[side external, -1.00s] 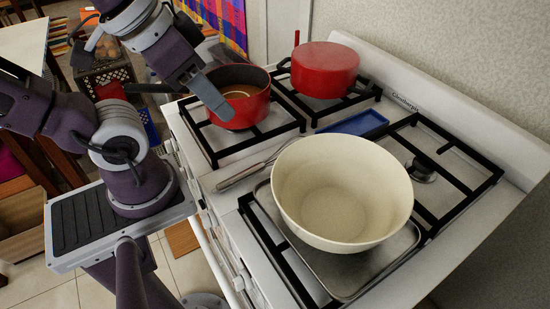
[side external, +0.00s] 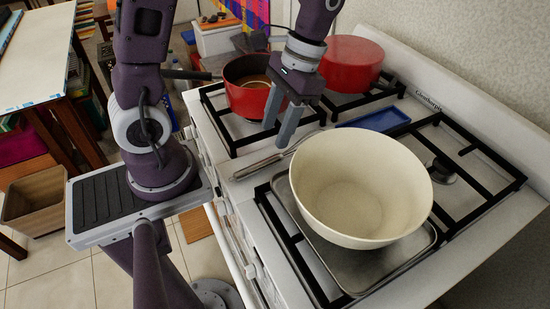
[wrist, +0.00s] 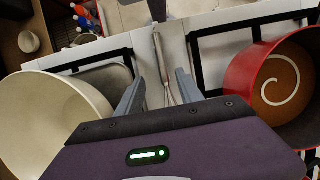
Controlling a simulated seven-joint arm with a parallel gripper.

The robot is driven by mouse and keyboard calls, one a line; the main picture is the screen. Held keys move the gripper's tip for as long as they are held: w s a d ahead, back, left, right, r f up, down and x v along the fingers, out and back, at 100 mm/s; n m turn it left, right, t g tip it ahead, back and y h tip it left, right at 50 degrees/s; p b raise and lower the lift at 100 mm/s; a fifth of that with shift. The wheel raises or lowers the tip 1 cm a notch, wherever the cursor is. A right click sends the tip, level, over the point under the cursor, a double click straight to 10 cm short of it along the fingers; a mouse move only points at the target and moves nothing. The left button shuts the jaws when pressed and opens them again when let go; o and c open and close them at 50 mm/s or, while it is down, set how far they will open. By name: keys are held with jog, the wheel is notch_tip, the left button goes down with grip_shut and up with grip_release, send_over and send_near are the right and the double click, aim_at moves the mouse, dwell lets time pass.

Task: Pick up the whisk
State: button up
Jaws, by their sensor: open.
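The whisk (side external: 258,166) is a thin metal tool lying on the stove top, between the cream bowl (side external: 320,195) and the red pot (side external: 240,85). Its handle points toward the stove's front edge, and its far end is partly hidden by the bowl and my gripper. My gripper (side external: 277,134) is open and empty, pointing down above the stove near the whisk's far part. In the wrist view the whisk (wrist: 161,62) runs lengthwise between my spread fingers (wrist: 159,76), apart from them.
The bowl stands on a metal tray (side external: 402,252) close beside my fingers, with the red pot on the other side. A second red pot (side external: 352,60) stands at the back. A blue tray (side external: 378,119) lies behind the bowl. Black grates (side external: 468,150) cover the burners.

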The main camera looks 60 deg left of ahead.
aim_at(265, 162)
jog(key=shift+g, duration=0.5)
jog(key=x, duration=0.6)
jog(key=w+x, duration=0.1)
jog(key=x, duration=0.1)
jog(key=shift+s+a+f, duration=0.2)
jog(key=shift+f, duration=0.35)
grip_shut()
